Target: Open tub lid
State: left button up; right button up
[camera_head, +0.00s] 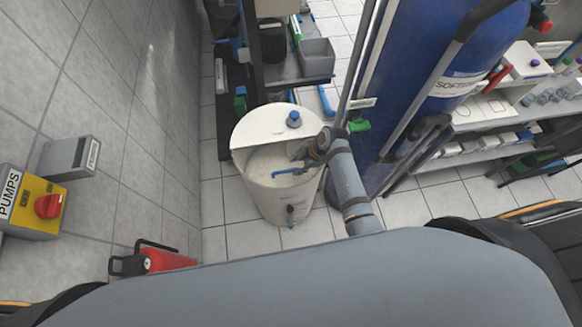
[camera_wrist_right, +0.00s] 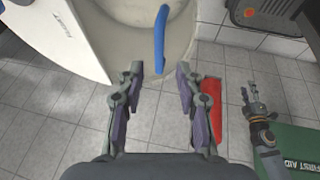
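The white round tub (camera_head: 256,185) stands on the floor in the middle of the head view. A pale lid section with a blue knob (camera_head: 293,119) covers its back part; the front part shows a beige interior. A curved blue piece (camera_head: 288,171) crosses near the front rim, and it also shows in the right wrist view (camera_wrist_right: 160,38). In the head view my right arm partly hides the tub's right side. My left gripper (camera_wrist_right: 256,101) appears at the right wrist view's right.
A blue softener tank (camera_head: 430,60) stands close on the tub's right. A red fire extinguisher (camera_head: 165,259) and a yellow pump switch (camera_head: 38,200) are by the left wall. A shelf with a grey bin (camera_head: 317,58) stands behind. The floor before the tub is clear.

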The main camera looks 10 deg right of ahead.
aim_at(288, 171)
jog(key=x, duration=0.5)
jog(key=shift+f, duration=0.15)
grip_shut()
jog(key=shift+w, duration=0.1)
